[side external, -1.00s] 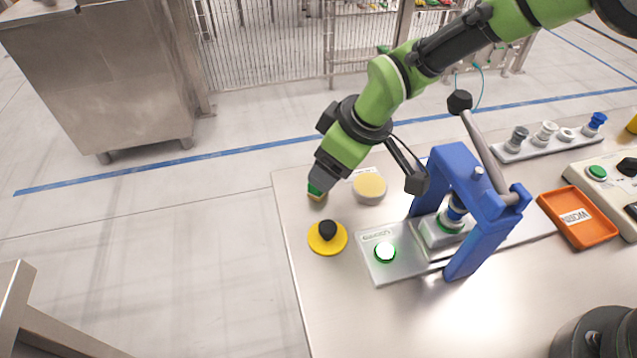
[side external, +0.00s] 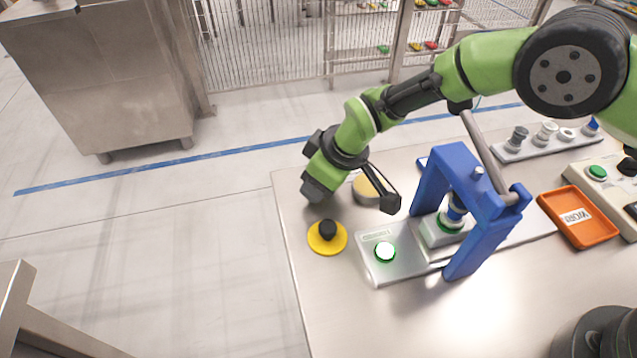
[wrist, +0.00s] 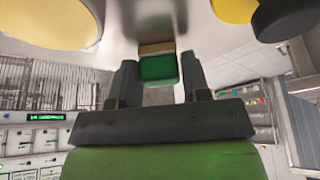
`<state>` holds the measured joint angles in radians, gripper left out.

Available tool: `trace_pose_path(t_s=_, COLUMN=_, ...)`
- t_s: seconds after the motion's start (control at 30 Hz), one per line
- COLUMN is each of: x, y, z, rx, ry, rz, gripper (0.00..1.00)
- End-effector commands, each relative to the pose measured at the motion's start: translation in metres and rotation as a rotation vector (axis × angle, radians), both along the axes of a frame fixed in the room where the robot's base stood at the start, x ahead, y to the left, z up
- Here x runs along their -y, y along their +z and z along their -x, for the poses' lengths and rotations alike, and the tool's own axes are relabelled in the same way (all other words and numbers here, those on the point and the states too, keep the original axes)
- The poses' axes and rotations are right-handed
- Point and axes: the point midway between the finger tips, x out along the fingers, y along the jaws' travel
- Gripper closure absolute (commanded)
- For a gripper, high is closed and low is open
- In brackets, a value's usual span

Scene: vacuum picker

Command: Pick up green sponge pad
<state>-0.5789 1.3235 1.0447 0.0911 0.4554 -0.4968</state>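The green sponge pad (wrist: 157,69) shows in the wrist view as a small green block with a yellow-tan layer. It sits between the two fingertips of my gripper (wrist: 158,72), with a narrow gap visible on each side. My gripper is open. In the side external view my gripper (side external: 314,191) is low over the table's far left corner, and the pad is hidden behind it there.
A yellow disc with a black knob (side external: 327,238) stands just in front of my gripper. A round tan-topped puck (side external: 366,191) is close on its right. A blue press frame (side external: 478,225), a lit button (side external: 385,252) and an orange tray (side external: 577,217) lie further right.

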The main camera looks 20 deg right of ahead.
Motion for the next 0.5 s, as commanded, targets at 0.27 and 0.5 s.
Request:
trace_pose_path(t_s=0.27, x=0.0, y=0.0, z=0.0, rx=0.0, ry=0.0, rz=0.0, gripper=0.88)
trace_pose_path(t_s=0.5, x=0.0, y=0.014, z=-0.001, rx=0.003, ry=0.0, rz=-0.001, gripper=0.88)
